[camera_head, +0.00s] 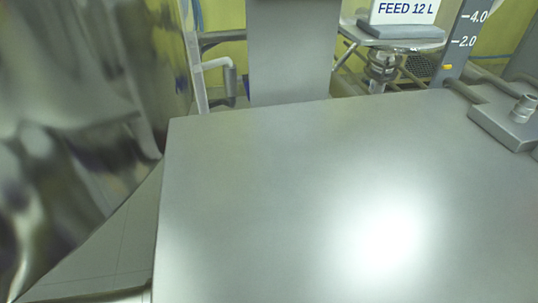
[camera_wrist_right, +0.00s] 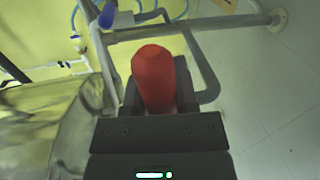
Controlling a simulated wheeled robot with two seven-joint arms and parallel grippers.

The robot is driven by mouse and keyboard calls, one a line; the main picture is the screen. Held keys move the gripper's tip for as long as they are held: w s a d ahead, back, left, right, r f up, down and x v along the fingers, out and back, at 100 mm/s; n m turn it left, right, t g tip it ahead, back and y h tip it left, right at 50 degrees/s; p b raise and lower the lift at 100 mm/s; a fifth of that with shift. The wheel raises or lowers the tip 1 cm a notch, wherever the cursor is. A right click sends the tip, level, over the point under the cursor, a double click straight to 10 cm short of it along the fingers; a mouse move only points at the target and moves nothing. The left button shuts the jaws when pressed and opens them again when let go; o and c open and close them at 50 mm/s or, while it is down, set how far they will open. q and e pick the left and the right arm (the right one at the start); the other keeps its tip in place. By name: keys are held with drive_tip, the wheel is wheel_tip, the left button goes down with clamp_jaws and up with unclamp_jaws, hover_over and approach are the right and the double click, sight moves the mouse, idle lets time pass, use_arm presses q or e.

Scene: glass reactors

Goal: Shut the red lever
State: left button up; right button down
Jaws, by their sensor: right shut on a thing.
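The red lever (camera_wrist_right: 153,78) shows in the right wrist view as a rounded red grip, end on to the camera. My right gripper (camera_wrist_right: 157,88) is shut on it, with one dark finger on each side of the red grip. The far part of the lever and whatever it turns are hidden behind the grip and the fingers. In the head view I see neither the red lever nor either gripper.
Grey pipes (camera_wrist_right: 150,32) and a blue handle (camera_wrist_right: 106,15) lie beyond the right gripper. A large grey flat surface (camera_head: 270,190) fills much of the head view. Shiny metal (camera_head: 70,130) is at left.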

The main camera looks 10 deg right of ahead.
drive_tip(key=shift+f+m, duration=0.3)
drive_tip(key=shift+m, duration=0.1)
idle(0.3)
drive_tip(key=shift+c, duration=2)
unclamp_jaws()
drive_tip(key=shift+f, duration=0.1)
